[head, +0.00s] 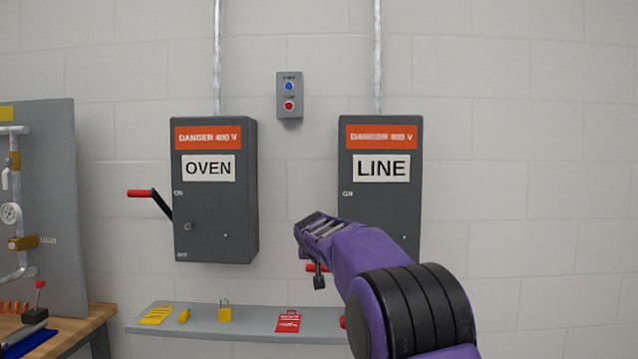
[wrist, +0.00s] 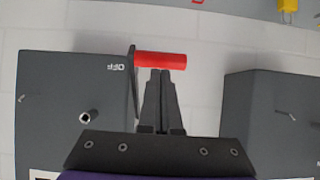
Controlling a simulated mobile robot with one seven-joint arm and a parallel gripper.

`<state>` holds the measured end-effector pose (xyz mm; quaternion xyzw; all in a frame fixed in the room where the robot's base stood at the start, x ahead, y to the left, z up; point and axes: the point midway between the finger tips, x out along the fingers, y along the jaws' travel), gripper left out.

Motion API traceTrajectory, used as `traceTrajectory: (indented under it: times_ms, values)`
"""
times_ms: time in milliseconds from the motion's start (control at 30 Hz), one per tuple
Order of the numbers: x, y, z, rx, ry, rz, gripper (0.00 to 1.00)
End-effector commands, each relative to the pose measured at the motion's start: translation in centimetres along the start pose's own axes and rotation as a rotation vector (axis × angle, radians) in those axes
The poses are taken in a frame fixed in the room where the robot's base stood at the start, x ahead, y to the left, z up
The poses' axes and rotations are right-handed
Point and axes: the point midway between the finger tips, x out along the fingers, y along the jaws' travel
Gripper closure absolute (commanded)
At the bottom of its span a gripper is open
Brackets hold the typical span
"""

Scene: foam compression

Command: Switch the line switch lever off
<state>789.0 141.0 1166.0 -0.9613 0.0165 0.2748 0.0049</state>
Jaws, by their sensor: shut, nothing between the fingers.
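The LINE switch box (head: 381,205) is a dark grey box on the wall, partly hidden by my arm. Its lever has a red handle (head: 313,268) low at the box's left side. In the wrist view, which is upside down, the red handle (wrist: 160,59) and its dark lever arm (wrist: 133,85) lie beside the OFF mark (wrist: 115,67) of the LINE box (wrist: 60,105). My gripper (head: 318,283) is shut and empty. Its fingertips (wrist: 163,73) overlap the handle's edge in the wrist view; I cannot tell whether they touch it.
The OVEN box (head: 215,215) stands left, its red-handled lever (head: 140,193) sticking out leftward. A two-button station (head: 290,95) is above. A grey shelf (head: 250,330) below holds a yellow padlock (head: 225,312) and tags. The wall at right is clear.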

Motion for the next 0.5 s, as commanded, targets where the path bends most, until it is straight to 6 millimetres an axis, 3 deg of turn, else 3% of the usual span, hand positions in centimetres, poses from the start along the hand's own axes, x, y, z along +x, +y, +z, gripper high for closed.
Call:
traceTrajectory:
  times_ms: [200, 500]
  values:
    - [2.1, 0.0, 0.9, -0.001, 0.001, 0.0, 1.0]
    - [3.4, 0.0, 1.6, 0.0, -0.002, 0.0, 1.0]
